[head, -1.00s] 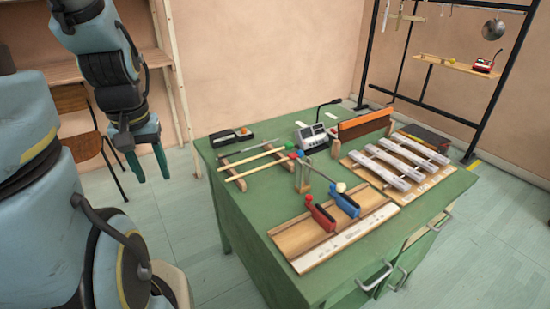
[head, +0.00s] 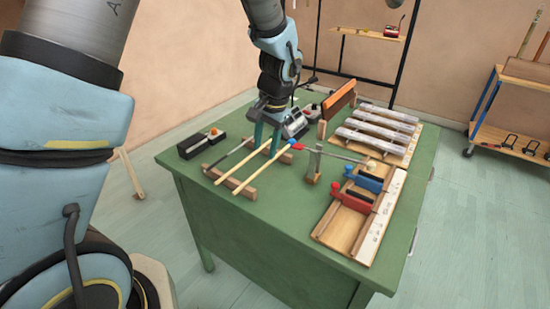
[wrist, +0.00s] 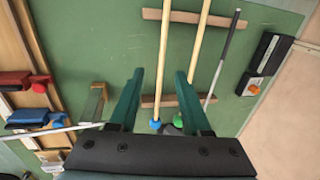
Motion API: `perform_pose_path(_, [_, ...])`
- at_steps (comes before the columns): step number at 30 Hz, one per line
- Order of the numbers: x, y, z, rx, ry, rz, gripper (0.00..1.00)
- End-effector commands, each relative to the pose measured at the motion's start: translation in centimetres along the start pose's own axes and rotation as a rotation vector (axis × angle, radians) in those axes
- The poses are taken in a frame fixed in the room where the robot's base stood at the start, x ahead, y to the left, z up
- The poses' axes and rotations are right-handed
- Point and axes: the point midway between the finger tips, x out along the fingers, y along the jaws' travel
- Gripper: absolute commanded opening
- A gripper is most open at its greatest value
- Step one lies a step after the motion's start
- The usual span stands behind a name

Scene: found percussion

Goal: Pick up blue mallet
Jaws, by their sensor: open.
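The blue mallet, a pale wooden stick with a small blue head, lies across wooden rests on the green table; its stick shows in the head view (head: 262,168) and in the wrist view (wrist: 163,60). Its head shows low in the wrist view, beside the green head of a second mallet (wrist: 199,45). My gripper (head: 266,148) is over the mallets, fingers pointing down. In the wrist view my gripper (wrist: 159,74) is open and empty, with the blue mallet's stick between its fingers. The green mallet's stick passes beside and partly behind the right finger. Contact cannot be told.
The green table (head: 265,225) also holds a dark metal rod (wrist: 226,52), a black box with an orange knob (head: 202,143), and a wooden board with red (head: 350,201) and blue (head: 369,183) pieces. White bars (head: 375,130) lie behind. The near table edge is clear.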

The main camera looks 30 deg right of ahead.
Motion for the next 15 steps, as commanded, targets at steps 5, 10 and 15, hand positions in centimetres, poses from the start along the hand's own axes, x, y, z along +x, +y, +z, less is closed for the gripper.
perform_pose_path(5, [2.5, -0.1, 0.1, 0.0, -0.003, 0.0, 0.48])
perform_pose_path(10, [3.5, -0.1, 0.1, -0.001, -0.001, 0.0, 0.48])
perform_pose_path(15, [5.3, -0.4, 0.3, -0.003, -0.005, 0.001, 0.48])
